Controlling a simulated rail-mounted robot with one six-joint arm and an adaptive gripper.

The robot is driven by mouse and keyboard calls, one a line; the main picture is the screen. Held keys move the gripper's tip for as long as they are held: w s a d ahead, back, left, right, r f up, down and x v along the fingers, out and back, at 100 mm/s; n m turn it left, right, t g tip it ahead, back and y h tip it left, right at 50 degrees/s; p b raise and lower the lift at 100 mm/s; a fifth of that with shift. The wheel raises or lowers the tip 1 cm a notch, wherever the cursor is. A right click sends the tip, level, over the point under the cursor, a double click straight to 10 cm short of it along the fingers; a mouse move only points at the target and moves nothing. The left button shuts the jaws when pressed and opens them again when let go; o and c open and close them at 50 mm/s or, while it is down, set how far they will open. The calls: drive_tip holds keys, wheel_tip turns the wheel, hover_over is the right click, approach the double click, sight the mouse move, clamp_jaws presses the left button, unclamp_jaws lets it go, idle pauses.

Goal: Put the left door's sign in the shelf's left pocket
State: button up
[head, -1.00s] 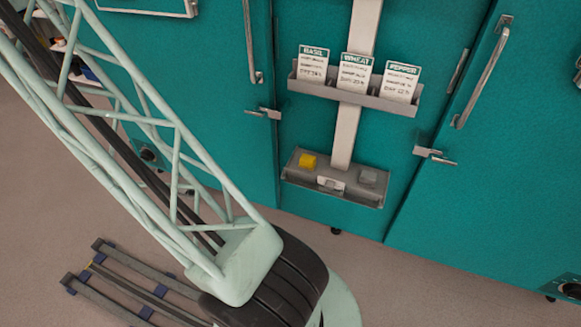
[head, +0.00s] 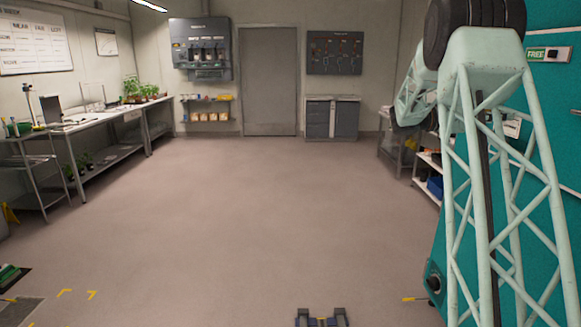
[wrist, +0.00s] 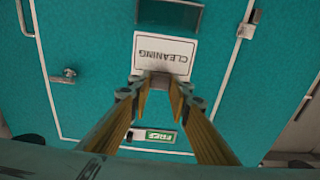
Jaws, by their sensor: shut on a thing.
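In the wrist view, my gripper (wrist: 159,86) is shut on the lower edge of a white sign (wrist: 150,50) reading CLEANING, upside down in this picture. A small grey piece shows between the fingertips at that edge. Behind it is a teal door (wrist: 85,40) with a small green and white FREE plate (wrist: 160,137) lower in the picture. Whether the sign touches the door is unclear. In the head view my arm hides my gripper, and a FREE plate (head: 549,54) shows on the teal front at right. The shelf and its pockets are not in view now.
A handle (wrist: 247,20) stands at the door's upper right in the wrist view. In the head view the floor (head: 240,220) is widely clear. A bench with plants (head: 100,122) lines the left wall. A low shelf with a blue bin (head: 435,187) is at right.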

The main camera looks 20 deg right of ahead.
drive_tip(key=shift+d, duration=0.2)
drive_tip(key=shift+a, duration=0.15)
idle(0.3)
drive_tip(key=shift+v, duration=2.15)
drive_tip(key=shift+p+x, duration=0.95)
drive_tip(key=shift+x, duration=3.4)
drive_tip(key=shift+s+d+p, duration=0.2)
drive_tip(key=shift+d+p, duration=0.5)
drive_tip(key=shift+p, duration=0.2)
drive_tip(key=shift+f+p, duration=0.2)
drive_tip(key=shift+p, duration=0.15)
drive_tip(key=shift+r+b, duration=0.15)
drive_tip(key=shift+b, duration=0.6)
